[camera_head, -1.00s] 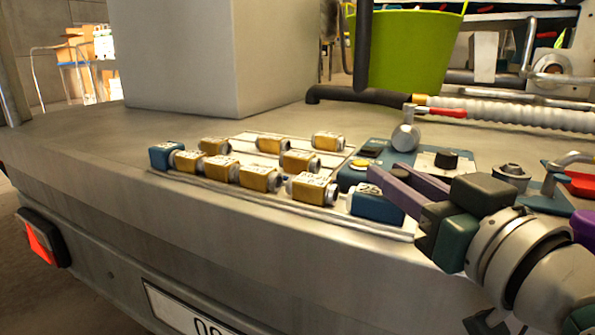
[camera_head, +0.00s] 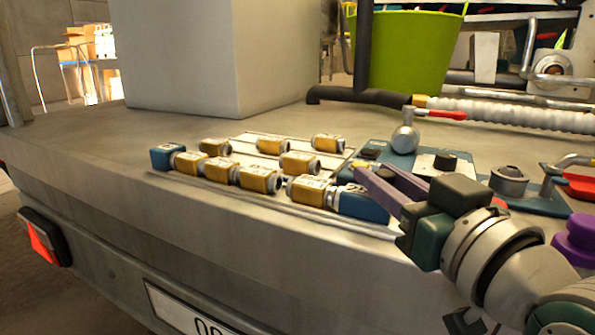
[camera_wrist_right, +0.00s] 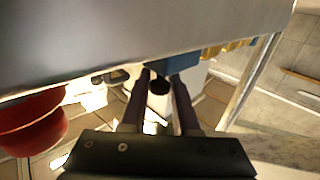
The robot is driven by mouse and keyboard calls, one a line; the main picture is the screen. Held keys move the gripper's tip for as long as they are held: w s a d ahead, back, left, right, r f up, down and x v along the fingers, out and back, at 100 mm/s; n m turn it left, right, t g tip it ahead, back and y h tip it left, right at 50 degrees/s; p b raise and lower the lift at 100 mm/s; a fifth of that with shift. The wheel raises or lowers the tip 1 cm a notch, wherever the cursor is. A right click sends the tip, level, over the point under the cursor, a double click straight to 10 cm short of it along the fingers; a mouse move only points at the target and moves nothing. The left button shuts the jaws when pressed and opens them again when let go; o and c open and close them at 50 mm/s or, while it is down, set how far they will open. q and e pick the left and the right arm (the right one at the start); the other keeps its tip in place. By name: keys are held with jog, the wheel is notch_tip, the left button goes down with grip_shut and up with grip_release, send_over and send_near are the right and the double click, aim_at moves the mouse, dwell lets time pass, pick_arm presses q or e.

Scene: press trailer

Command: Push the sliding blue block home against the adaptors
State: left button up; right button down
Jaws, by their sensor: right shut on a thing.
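The sliding blue block (camera_head: 362,206) is at the right end of the front row on the trailer bed. Its left face meets or nearly meets the ring of the rightmost yellow adaptor (camera_head: 308,190); I cannot tell if they touch. A small gap shows between that adaptor and the neighbouring adaptor (camera_head: 258,179). Another blue block (camera_head: 166,157) stands at the row's left end. My right gripper (camera_head: 372,188), with purple fingers, is shut on the sliding block from the right. In the right wrist view, the block (camera_wrist_right: 182,63) is at the fingertips. My left gripper is not in view.
Several more adaptors, such as one at the back (camera_head: 327,143), stand behind the row. A lever with a ball base (camera_head: 405,138) and a black knob (camera_head: 445,161) are behind my right gripper. A grey box (camera_head: 175,60) and green bucket (camera_head: 402,50) stand farther back.

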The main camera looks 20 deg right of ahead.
jog(key=shift+w+a, duration=0.75)
jog(key=shift+w, duration=0.1)
jog(key=c, duration=0.7)
grip_release()
jog(key=shift+o, duration=0.2)
jog(key=shift+s+p, duration=0.35)
jog(key=shift+s, duration=0.15)
jog(key=s+p, duration=0.2)
jog(key=s, duration=0.7)
jog(key=shift+a, duration=0.35)
